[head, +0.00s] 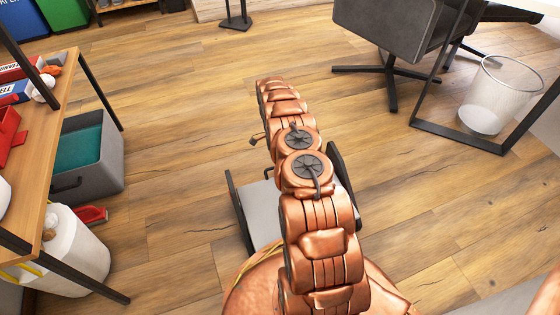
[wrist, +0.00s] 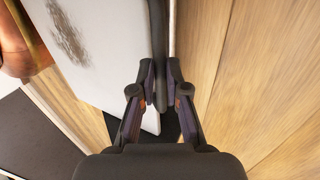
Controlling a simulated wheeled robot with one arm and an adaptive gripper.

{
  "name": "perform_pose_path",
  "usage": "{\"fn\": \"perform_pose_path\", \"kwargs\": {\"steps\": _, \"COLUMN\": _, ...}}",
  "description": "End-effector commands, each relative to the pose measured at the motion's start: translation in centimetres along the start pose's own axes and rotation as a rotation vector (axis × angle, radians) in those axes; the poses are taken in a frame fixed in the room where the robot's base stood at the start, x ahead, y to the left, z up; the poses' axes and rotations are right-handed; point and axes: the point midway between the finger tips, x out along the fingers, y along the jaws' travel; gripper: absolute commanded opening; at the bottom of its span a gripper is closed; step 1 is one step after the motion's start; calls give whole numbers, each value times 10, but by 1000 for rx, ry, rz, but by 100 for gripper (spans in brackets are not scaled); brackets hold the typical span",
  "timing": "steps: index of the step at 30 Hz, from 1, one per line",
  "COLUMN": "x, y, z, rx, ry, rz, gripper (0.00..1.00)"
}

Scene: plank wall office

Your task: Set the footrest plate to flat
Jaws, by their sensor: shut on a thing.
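The footrest has a pale grey plate (head: 262,212) between dark side rails, on the floor behind my copper arm in the head view. My arm hides much of it, and its tilt is hard to judge. In the wrist view the plate (wrist: 105,55) is a pale slab with a dark scuffed patch, and a dark bar (wrist: 160,45) runs along its right edge. My gripper (wrist: 160,98) has its fingertips closed on either side of this bar. My gripper is hidden behind the arm in the head view.
A wooden shelf table (head: 50,135) stands at the left, with a grey bin (head: 98,180) and a white container (head: 80,250) beneath. Plank floor around the footrest is mostly clear.

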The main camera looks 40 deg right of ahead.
Motion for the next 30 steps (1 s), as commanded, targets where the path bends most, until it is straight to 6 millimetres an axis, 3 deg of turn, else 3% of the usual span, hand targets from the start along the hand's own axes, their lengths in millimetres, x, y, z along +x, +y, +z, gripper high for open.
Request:
{"fn": "perform_pose_path", "kwargs": {"steps": 8, "x": 4, "y": 0, "z": -3, "rx": 3, "ry": 2, "rz": 1, "gripper": 39}}
{"fn": "perform_pose_path", "kwargs": {"steps": 20, "x": 0, "y": 0, "z": -1, "rx": 1, "ry": 1, "rz": 1, "gripper": 39}}
{"fn": "perform_pose_path", "kwargs": {"steps": 30, "x": -38, "y": -2, "z": -1, "rx": 1, "ry": 3, "rz": -3, "gripper": 39}}
